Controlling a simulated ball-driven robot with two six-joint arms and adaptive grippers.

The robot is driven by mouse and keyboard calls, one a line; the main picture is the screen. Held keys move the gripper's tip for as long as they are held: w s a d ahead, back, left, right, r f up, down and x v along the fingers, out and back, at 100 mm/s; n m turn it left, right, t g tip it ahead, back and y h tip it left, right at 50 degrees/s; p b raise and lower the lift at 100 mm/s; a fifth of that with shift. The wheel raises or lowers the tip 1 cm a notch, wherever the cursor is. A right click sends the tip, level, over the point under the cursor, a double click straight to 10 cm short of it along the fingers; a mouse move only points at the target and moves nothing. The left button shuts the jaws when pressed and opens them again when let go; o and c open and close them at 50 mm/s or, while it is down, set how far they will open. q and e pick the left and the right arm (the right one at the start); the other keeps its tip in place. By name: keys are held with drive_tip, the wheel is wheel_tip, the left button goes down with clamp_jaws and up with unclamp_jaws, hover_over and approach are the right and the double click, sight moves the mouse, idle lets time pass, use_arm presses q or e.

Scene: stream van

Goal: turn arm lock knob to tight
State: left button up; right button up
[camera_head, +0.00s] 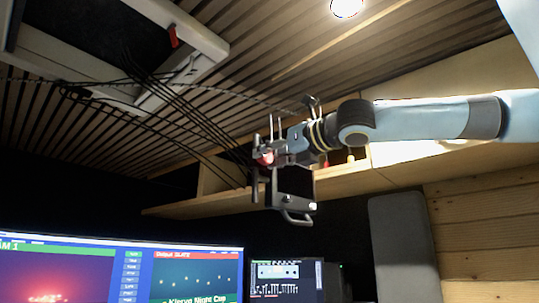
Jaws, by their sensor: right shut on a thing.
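The arm lock knob (264,157) is a small red knob at mid-height, left of a dark box-shaped device with a metal handle (293,186). My right arm reaches in from the right, and my right gripper (273,153) is at the knob with its fingers shut on it. The fingers and fittings partly cover the knob, so its turn position cannot be read. My left gripper is not in view.
Black cables (185,95) hang from the slatted ceiling to the device. A wooden shelf (215,204) runs behind it. A wide monitor (120,268) and a smaller screen (287,281) stand below. A grey panel (402,245) stands right.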

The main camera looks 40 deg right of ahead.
drive_tip(key=shift+m, duration=0.4)
drive_tip(key=m+p, duration=0.1)
drive_tip(key=m, duration=0.2)
drive_tip(key=shift+r+m, duration=0.1)
drive_tip(key=shift+m, duration=0.2)
drive_tip(key=m+p, duration=0.1)
drive_tip(key=m, duration=0.3)
drive_tip(key=shift+d, duration=0.15)
drive_tip(key=m, duration=0.5)
drive_tip(key=shift+p, duration=0.35)
drive_tip(key=shift+f+m+p, duration=0.15)
drive_tip(key=shift+m, duration=1)
drive_tip(key=shift+f+m+p, duration=0.1)
drive_tip(key=shift+m+p, duration=0.05)
drive_tip(key=shift+m, duration=1)
